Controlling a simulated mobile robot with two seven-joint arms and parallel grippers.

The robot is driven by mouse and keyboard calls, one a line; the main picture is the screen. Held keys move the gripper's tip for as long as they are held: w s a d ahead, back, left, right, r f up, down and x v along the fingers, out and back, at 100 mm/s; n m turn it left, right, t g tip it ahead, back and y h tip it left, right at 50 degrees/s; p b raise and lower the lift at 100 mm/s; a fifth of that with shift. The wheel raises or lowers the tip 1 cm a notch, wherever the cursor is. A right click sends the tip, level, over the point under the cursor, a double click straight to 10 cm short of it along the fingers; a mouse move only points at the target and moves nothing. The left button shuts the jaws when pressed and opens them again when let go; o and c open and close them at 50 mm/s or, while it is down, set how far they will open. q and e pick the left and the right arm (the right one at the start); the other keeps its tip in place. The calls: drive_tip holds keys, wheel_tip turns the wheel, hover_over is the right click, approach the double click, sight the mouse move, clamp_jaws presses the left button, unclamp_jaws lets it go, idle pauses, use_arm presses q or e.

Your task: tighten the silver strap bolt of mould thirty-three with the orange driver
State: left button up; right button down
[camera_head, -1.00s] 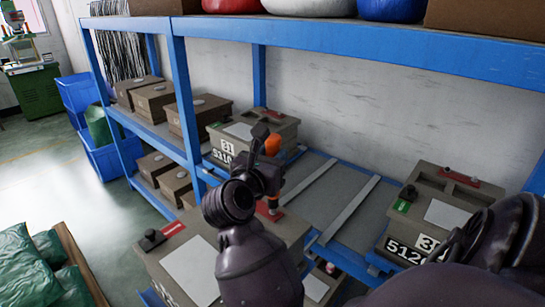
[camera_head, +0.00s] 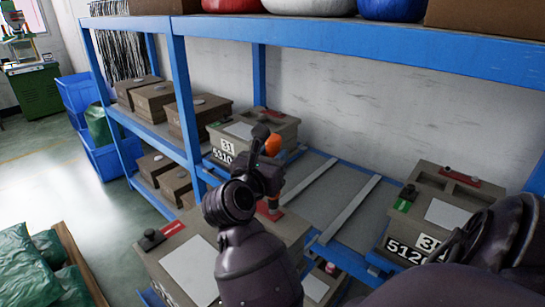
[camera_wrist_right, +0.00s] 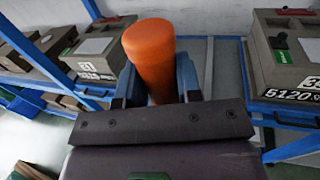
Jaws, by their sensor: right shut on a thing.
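My right gripper (camera_head: 270,165) is shut on the orange driver (camera_head: 273,145). The driver's handle sticks up out of the jaws and also fills the middle of the right wrist view (camera_wrist_right: 152,60). Its lower end is hidden by the gripper. Below it is the near grey-brown mould (camera_head: 160,262), with a red strap (camera_head: 270,209) at its far right corner. The silver bolt there is hidden, so I cannot tell whether the driver touches it. This mould's number is mostly cut off. My left gripper is not in view.
Mould 31 (camera_head: 228,148) stands behind on the blue rack (camera_head: 330,42). Another numbered mould (camera_head: 412,222) stands at the right, its second digit unclear in the head view. Between them lies a bare shelf with rails (camera_head: 345,208). Blue uprights flank the arm.

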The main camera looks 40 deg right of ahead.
drive_tip(key=shift+f, duration=0.35)
idle(0.4)
drive_tip(key=shift+f+b, duration=0.4)
drive_tip(key=shift+b, duration=0.15)
idle(0.4)
drive_tip(key=shift+f, duration=0.35)
idle(0.4)
drive_tip(key=shift+f, duration=0.15)
idle(0.7)
